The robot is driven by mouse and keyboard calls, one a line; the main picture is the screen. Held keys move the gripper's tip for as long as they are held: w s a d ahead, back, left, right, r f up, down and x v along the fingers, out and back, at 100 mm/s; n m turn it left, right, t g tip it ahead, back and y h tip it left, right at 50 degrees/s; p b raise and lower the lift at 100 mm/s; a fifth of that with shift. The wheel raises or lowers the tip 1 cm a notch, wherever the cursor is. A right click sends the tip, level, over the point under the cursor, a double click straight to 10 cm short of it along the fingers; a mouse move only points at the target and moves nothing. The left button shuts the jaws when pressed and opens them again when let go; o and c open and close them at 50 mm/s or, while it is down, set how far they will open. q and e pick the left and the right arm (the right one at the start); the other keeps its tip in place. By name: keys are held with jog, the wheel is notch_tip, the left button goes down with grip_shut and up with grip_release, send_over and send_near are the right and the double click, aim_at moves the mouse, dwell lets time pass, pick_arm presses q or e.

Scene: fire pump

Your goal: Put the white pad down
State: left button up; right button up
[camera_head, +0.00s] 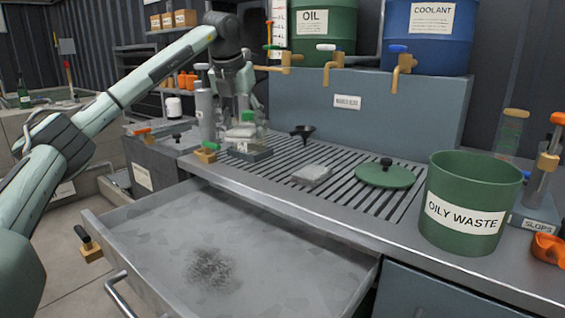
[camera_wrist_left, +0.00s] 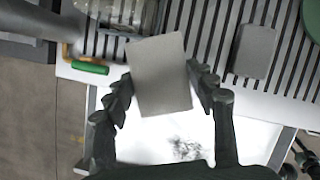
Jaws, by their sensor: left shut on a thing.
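My left gripper (camera_head: 241,118) is shut on a white pad (camera_head: 240,132) above the back left part of the slatted worktop. In the left wrist view the pad (camera_wrist_left: 160,72) sits flat between the two fingers of the gripper (camera_wrist_left: 160,82), with a finger at each side edge. A second pale pad (camera_head: 312,175) lies on the slats to the right, apart from the gripper; it also shows in the left wrist view (camera_wrist_left: 254,50). A low dark holder (camera_head: 247,153) stands below the held pad; the head view does not settle whether they touch. My right gripper is not seen.
An open grey drawer (camera_head: 160,225) with a dark stain juts out in front. A green round lid (camera_head: 385,174) lies on the slats. The oily waste bin (camera_head: 468,205) stands at right. Oil and coolant drums with taps stand behind. A black funnel (camera_head: 302,131) stands nearby.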

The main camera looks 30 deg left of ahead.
pick_arm(q)
send_over(280, 168)
jog(key=s, duration=0.1)
notch_tip(280, 168, down, 5)
jog(key=shift+s+d+p, duration=0.1)
jog(key=shift+p, duration=0.3)
jog(key=shift+d+f, duration=0.1)
jog(key=shift+f, duration=0.3)
notch_tip(280, 168, down, 3)
jog(key=shift+f, duration=0.25)
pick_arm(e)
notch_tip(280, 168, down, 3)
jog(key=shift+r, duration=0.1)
pick_arm(q)
jog(key=shift+f, duration=0.1)
jog(key=o, duration=1)
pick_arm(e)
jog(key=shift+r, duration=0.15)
